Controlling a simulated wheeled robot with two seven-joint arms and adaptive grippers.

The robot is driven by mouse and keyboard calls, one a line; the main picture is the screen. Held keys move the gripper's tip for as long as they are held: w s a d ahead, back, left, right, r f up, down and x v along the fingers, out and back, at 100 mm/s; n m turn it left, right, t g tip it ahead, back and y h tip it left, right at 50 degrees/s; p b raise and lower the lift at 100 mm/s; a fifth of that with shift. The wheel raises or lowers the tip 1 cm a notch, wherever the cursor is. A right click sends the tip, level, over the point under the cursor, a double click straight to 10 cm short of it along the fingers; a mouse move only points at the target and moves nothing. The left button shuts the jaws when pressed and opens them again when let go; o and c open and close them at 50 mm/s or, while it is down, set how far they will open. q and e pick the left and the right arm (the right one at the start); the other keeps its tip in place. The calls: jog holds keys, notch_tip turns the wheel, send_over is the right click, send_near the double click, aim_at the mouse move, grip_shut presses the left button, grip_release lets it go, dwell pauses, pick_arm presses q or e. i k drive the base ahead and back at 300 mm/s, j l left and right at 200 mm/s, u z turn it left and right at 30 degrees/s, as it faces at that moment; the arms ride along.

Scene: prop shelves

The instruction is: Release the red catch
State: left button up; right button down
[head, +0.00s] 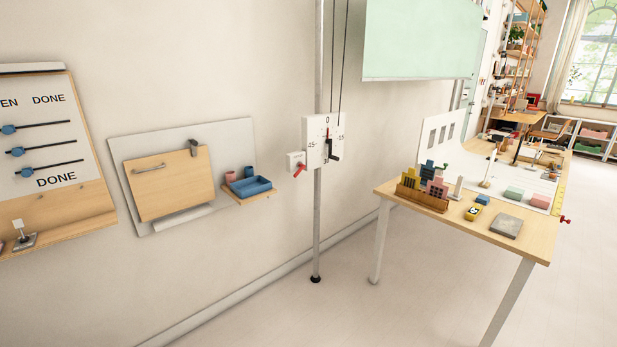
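A small red catch (299,168) sticks out from a small white block (295,158) on the wall, left of the vertical metal pole. It slants down to the left. Just right of it, a white plate with a dial (324,141) is mounted at the pole, with a black handle (334,150) on its face. Two dark cords run up from the plate. Neither of my grippers is in the head view.
A wooden table (470,232) with blocks and small props stands at the right. A wooden panel (168,185) and a small shelf with a blue tray (250,187) are on the wall at left. A slider board (45,130) is farther left. The floor before the pole is clear.

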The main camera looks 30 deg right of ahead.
aim_at(300, 165)
jog(key=i+z, duration=1.55)
jog(key=z, duration=0.15)
jog(key=i+l+z, duration=0.1)
jog(key=i+z, duration=0.65)
jog(key=z, duration=0.15)
jog(key=i+l+z, duration=0.1)
jog(key=i+z, duration=0.3)
jog(key=i, duration=0.15)
jog(key=i+j+z, duration=0.1)
jog(key=i+z, duration=0.3)
jog(key=i, duration=0.15)
jog(key=u, duration=2.25)
